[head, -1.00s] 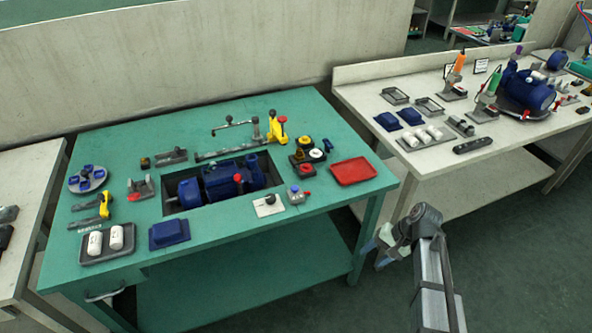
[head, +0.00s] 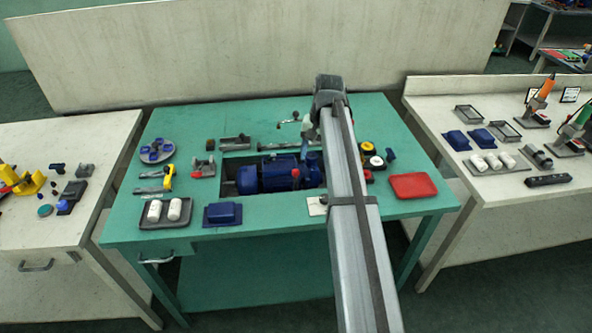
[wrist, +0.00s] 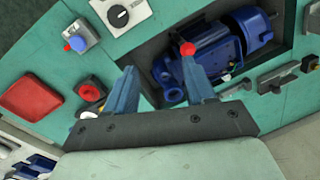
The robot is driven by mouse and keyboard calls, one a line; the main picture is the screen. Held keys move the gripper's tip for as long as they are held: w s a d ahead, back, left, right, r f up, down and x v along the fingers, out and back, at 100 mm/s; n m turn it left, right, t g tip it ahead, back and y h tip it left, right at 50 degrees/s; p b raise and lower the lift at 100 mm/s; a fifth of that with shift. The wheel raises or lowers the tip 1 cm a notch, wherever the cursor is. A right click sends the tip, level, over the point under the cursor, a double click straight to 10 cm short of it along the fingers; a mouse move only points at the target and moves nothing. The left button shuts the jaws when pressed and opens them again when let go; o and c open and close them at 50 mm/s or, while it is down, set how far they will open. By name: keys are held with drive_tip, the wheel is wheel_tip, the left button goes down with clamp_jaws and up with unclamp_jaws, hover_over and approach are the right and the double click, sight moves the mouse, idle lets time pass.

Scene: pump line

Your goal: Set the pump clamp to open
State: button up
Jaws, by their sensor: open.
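The blue pump (head: 262,178) sits in a dark recess of the green bench (head: 265,240); it also shows in the wrist view (wrist: 248,28). A red knob (head: 295,172) stands at the pump's right end; in the wrist view the red knob (wrist: 187,48) appears by the tip of one finger. I cannot tell whether it belongs to the clamp, nor the clamp's setting. My gripper (head: 306,145) is above the back right of the recess. In the wrist view my gripper (wrist: 160,73) is open, with nothing seen between its fingers. My arm hides part of the bench.
A red tray (head: 413,186) lies at the right. A red button (wrist: 89,91), a switch box (wrist: 80,38) and a rotary knob panel (wrist: 121,14) are near my gripper. A yellow-handled tool (head: 168,180) and a tray of white cylinders (head: 165,225) are at the left.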

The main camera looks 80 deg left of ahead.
drive_tip(key=t, duration=0.1)
approach(296, 169)
drive_tip(key=shift+n, duration=0.3)
wheel_tip(296, 169, down, 10)
drive_tip(key=shift+s+f, duration=0.1)
drive_tip(key=shift+s, duration=0.05)
drive_tip(key=shift+c, duration=0.2)
clamp_jaws()
idle(0.5)
